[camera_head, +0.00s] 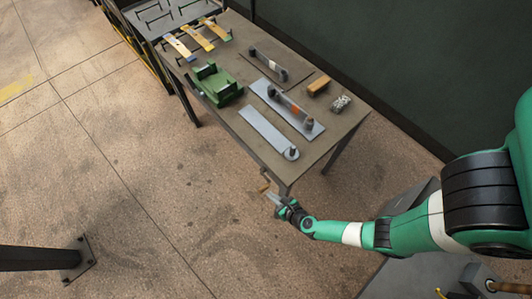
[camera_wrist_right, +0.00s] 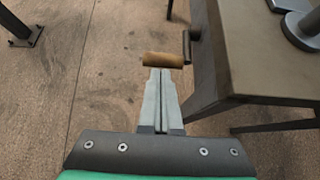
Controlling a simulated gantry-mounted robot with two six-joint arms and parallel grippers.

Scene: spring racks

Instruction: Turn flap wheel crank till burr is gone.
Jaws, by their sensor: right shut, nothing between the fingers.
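A crank with a wooden grip (camera_wrist_right: 163,60) and a dark arm (camera_wrist_right: 187,46) hangs at the table's near corner. In the head view the grip (camera_head: 264,188) shows small, just beyond the fingertips. My right gripper (camera_head: 271,196) is shut and empty. In the right wrist view its closed fingertips (camera_wrist_right: 160,74) meet the grip's near side in the picture; whether they touch it I cannot tell. A grey strip with a round disc (camera_head: 291,153) lies on the table above the crank. I cannot make out a burr. My left gripper is out of view.
The workbench (camera_head: 240,128) holds a green fixture (camera_head: 216,84), flat plates with dark posts (camera_head: 275,92), a brown block (camera_head: 319,85) and a small grey mesh-like piece (camera_head: 340,103). A rack with yellow strips (camera_head: 197,37) stands at the far end.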

